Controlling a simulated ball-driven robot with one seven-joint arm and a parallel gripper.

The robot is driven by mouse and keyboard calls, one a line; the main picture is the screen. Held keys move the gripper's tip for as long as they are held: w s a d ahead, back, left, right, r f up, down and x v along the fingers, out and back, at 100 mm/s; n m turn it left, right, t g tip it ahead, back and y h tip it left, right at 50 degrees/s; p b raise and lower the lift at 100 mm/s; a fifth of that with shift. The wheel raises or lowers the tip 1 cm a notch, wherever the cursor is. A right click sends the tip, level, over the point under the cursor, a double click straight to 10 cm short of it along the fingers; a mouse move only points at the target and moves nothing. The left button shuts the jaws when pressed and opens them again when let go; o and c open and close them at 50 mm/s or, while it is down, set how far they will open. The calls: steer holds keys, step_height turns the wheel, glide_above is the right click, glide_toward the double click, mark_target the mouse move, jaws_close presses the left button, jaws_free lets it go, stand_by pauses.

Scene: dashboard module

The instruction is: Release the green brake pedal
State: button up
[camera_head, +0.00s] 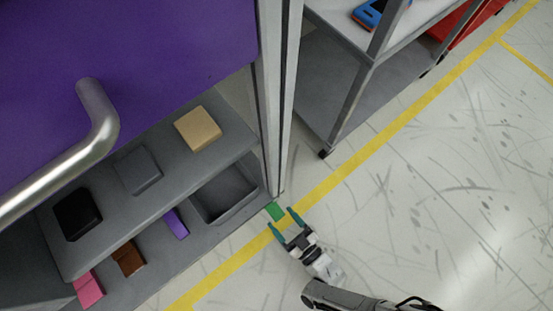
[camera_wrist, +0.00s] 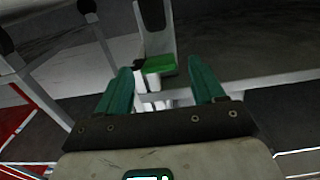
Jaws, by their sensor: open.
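The green brake pedal (camera_head: 275,211) is a small flat plate low at the foot of the grey upright post, beside the yellow floor line. In the wrist view the pedal (camera_wrist: 159,64) lies just ahead of and between the two fingertips. My gripper (camera_head: 284,219) is open and empty, with teal fingers. Its tips are very close to the pedal on the floor side. I cannot tell whether they touch it. The wrist view also shows both fingers (camera_wrist: 160,78) spread apart.
A purple panel (camera_head: 150,45) with a metal handle (camera_head: 98,130) stands left. Below it are grey shelves (camera_head: 190,165) holding a tan block (camera_head: 198,128), other coloured blocks and a grey bin (camera_head: 224,190). A wheeled grey cart (camera_head: 330,90) stands behind. The floor right is clear.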

mark_target(272, 208)
steer(key=shift+w+a, duration=0.15)
steer(key=shift+w, duration=0.1)
steer(key=shift+c, duration=0.5)
steer(key=c, duration=1)
steer(key=shift+o, duration=0.2)
steer(key=r+p, duration=0.1)
steer(key=p, duration=0.1)
steer(key=shift+r+g+p, duration=0.1)
steer(key=shift+g+p, duration=0.25)
steer(key=shift+g, duration=0.05)
step_height(272, 208, up, 2)
steer(key=g+h+p, duration=0.1)
steer(key=p, duration=0.2)
steer(key=g+h+p, duration=0.1)
steer(key=p, duration=0.2)
steer(key=g+h+p, duration=0.1)
steer(key=g+p, duration=0.1)
steer(key=p, duration=0.2)
steer(key=shift+w+r, duration=0.1)
steer(key=shift+r, duration=0.15)
steer(key=shift+a+f, duration=0.1)
